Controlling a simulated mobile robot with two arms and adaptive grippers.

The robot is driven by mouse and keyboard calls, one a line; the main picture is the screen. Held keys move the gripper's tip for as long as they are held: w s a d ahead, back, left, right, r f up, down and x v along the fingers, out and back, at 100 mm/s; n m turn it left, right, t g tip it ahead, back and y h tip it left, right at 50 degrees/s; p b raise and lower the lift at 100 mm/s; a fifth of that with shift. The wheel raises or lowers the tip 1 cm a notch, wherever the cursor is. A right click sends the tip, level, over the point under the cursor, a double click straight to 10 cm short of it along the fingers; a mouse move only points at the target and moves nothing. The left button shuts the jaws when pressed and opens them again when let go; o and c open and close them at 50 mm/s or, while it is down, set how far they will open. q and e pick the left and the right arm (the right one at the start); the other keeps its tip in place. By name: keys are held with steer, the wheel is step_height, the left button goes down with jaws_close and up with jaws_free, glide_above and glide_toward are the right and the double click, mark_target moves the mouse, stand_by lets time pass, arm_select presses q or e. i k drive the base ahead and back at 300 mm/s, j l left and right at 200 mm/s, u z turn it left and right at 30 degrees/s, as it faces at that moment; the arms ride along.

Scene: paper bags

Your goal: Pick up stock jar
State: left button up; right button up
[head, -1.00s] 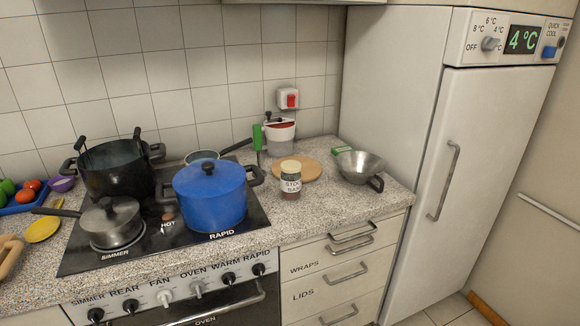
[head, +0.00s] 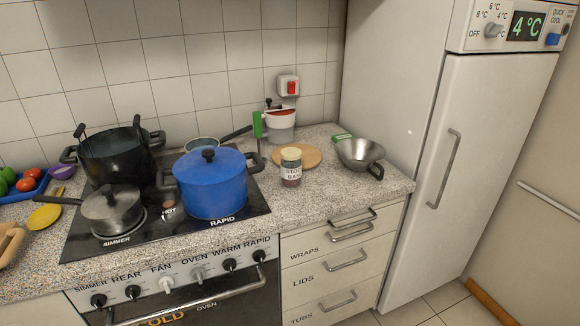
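The stock jar (head: 291,167) is a small glass jar with a pale yellowish lid, a white label reading "STOCK BASE" and dark reddish contents. It stands upright on the speckled countertop (head: 316,203), right of the blue pot and in front of the round wooden board. Neither of my grippers is in the head view.
A blue lidded pot (head: 210,188) on the hob stands left of the jar, its handle reaching toward it. Behind are a wooden board (head: 311,156), a green-handled utensil (head: 257,125) and a white-and-red container (head: 281,124). A metal strainer bowl (head: 358,152) sits right. Counter before the jar is clear.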

mark_target(291, 170)
steer(key=i+l, duration=0.45)
steer(key=i, duration=0.2)
steer(key=i+l+u, duration=0.15)
steer(key=i+l, duration=0.25)
steer(key=i, duration=0.2)
